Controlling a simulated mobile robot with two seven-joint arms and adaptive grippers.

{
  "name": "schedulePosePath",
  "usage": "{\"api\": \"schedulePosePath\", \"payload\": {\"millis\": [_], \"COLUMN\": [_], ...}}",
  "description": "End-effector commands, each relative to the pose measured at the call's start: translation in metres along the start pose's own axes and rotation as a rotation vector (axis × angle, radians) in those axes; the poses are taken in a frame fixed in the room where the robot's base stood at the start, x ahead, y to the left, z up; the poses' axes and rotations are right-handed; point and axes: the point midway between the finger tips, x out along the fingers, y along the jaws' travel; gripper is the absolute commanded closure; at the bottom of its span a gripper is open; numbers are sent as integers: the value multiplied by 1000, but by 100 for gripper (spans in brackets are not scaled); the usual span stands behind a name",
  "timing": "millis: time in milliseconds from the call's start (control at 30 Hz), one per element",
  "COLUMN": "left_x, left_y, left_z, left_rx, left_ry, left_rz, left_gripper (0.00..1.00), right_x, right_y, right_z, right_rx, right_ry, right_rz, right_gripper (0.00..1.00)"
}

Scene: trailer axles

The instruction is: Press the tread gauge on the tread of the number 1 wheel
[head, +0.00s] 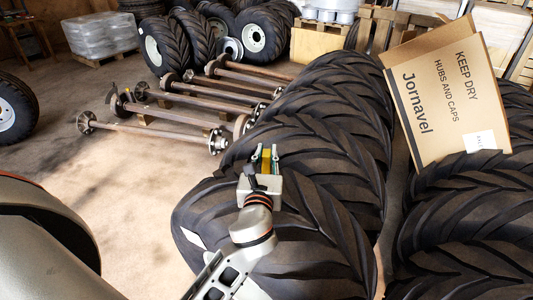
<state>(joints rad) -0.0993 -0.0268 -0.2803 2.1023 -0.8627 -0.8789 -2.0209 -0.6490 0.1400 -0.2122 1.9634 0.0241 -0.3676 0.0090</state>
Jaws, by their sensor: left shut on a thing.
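My left gripper (267,156) is over the top of the nearest large tyre (320,235), in the middle of the head view. It is shut on a small yellow thing, which looks like the tread gauge (266,162). Most of the gauge is hidden between the fingers, and I cannot tell whether it touches rubber. The nearest tyre has deep chevron tread and a white label (191,238) on its left side. More tyres (335,110) stand in a row behind it. I can read no wheel number, so I cannot tell which is number 1. My right gripper is out of view.
A cardboard box (445,95) marked "Jornavel" leans on tyres (465,225) at the right. Several rusty axles (150,131) lie on the floor at the back left. A wheel (14,112) stands at the left edge. The floor (125,185) left of centre is clear.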

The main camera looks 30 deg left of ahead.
Motion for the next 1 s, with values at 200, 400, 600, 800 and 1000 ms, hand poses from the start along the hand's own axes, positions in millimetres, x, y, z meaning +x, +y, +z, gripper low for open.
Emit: {"api": "schedulePosePath", "payload": {"millis": [200,400,600,800,1000], "left_x": [0,0,0,0,0], "left_y": [0,0,0,0,0], "left_z": [15,24,35,46,55], "left_rx": [0,-2,-1,-1,0], "left_ry": [-1,-3,-3,-3,-2], "left_rz": [0,0,0,0,0], "left_gripper": [100,100,100,100,100], "right_x": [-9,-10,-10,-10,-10], "right_y": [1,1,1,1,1], "right_z": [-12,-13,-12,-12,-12], "right_rx": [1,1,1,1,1], "right_ry": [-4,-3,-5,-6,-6], "right_rz": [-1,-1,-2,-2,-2], "right_gripper": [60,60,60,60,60]}}
